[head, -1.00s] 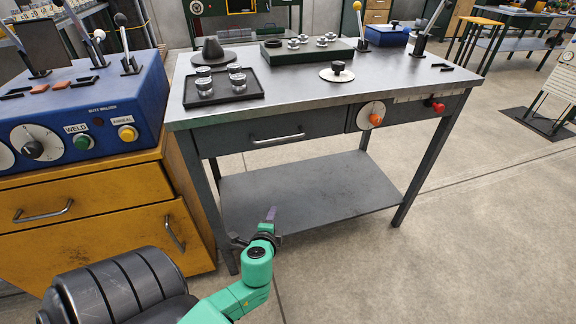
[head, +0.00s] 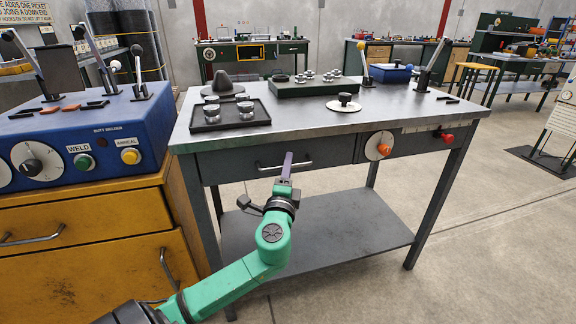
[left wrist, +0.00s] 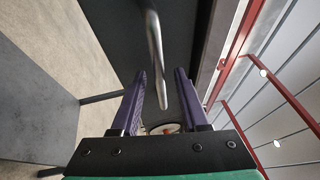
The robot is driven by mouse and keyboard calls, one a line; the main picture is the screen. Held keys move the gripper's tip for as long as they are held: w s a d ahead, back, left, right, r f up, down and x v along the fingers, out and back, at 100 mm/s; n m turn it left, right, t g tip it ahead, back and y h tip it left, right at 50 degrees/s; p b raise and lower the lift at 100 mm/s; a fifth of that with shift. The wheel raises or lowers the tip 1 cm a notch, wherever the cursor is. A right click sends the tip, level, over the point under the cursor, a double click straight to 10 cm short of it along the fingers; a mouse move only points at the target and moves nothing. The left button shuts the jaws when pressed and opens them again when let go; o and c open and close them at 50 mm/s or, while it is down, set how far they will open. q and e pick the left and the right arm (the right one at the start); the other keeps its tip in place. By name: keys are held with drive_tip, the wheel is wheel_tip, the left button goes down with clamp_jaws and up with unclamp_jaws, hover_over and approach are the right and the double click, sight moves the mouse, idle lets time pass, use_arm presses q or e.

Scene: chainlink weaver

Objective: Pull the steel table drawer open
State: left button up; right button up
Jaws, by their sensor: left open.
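The steel table (head: 300,122) has a dark drawer (head: 230,163) under the left part of its top. The drawer looks closed, its front in line with the apron. Its bar handle (head: 268,168) is partly hidden behind my left gripper (head: 287,162), which points up at it. In the left wrist view, the handle (left wrist: 154,45) runs lengthwise and shows in the gap between the two purple fingers of my left gripper (left wrist: 160,76). The fingers are open and apart from the bar at both sides. I cannot tell how deep the handle sits between them. My right gripper is not in view.
A blue welder box (head: 90,135) on a yellow cabinet (head: 90,220) stands close at left. A lower shelf (head: 330,235) lies below the drawer.

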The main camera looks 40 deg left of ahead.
use_arm(q)
drive_tip(key=shift+w+a, duration=0.15)
drive_tip(key=shift+w, duration=0.05)
clamp_jaws()
idle(1.3)
